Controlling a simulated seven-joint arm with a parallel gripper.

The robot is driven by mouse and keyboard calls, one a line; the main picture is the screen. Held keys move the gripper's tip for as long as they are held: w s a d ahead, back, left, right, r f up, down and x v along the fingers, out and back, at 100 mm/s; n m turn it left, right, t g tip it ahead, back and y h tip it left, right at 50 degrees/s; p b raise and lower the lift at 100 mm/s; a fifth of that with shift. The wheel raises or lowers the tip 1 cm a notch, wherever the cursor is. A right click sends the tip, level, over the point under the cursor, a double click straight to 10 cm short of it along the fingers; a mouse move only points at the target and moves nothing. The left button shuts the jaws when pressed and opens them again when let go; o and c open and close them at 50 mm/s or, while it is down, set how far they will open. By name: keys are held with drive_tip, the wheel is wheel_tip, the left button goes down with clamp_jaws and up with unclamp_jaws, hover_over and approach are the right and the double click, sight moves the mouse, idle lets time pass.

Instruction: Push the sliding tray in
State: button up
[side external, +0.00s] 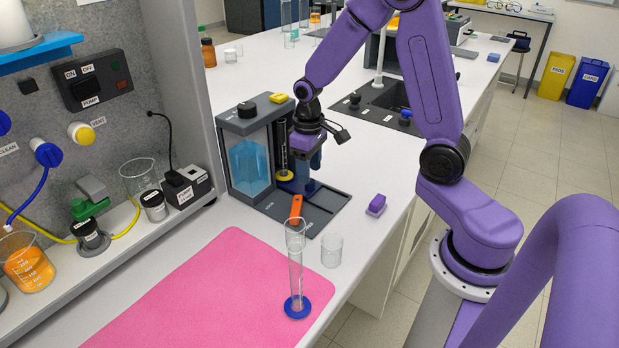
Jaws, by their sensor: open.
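The membrane rig stands on the white bench, with a clear tank (249,168) of blue liquid on its left. A dark grey flat plate (325,203) lies low at its front, with an orange handle (296,207) at its near side. I cannot tell for sure which part is the sliding tray or how far out it is. My gripper (300,180) points down at the right side of the rig, close to a black column with a yellow ring. Its jaws are open. The fingertips are partly hidden against the rig, and I cannot tell if they touch it.
A purple block (376,204) lies to the right. A wall panel with shelf stands at left.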

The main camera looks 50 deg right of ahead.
sight(294, 179)
drive_tip(key=shift+f, duration=1.75)
clamp_jaws()
